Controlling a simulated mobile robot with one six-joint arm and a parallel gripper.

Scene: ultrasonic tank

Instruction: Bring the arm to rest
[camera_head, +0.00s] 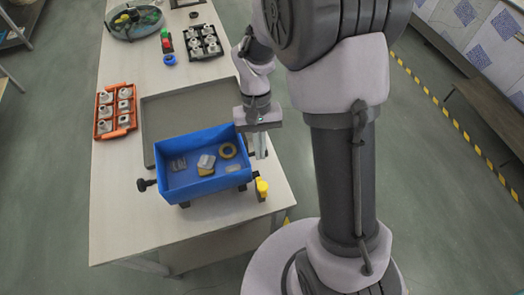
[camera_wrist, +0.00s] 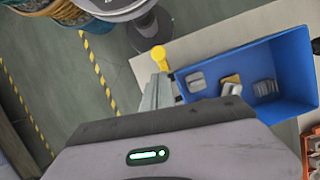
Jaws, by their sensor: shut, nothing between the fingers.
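My gripper (camera_head: 260,146) hangs fingers-down at the right side of the blue bin (camera_head: 190,184), over the right edge of the table. Its fingers are shut with nothing between them. In the wrist view the shut fingers (camera_wrist: 157,92) show just left of the blue bin (camera_wrist: 290,65). I cannot tell whether the fingers touch the bin wall. A yellow knob (camera_head: 262,187) sits just below the fingers, and it also shows in the wrist view (camera_wrist: 158,54).
A grey tray (camera_head: 150,108) lies behind the bin. An orange rack (camera_head: 133,92) with several white parts stands at the left. A black rack (camera_head: 218,46) and a glass bowl (camera_head: 110,30) are farther back. The front of the table is clear.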

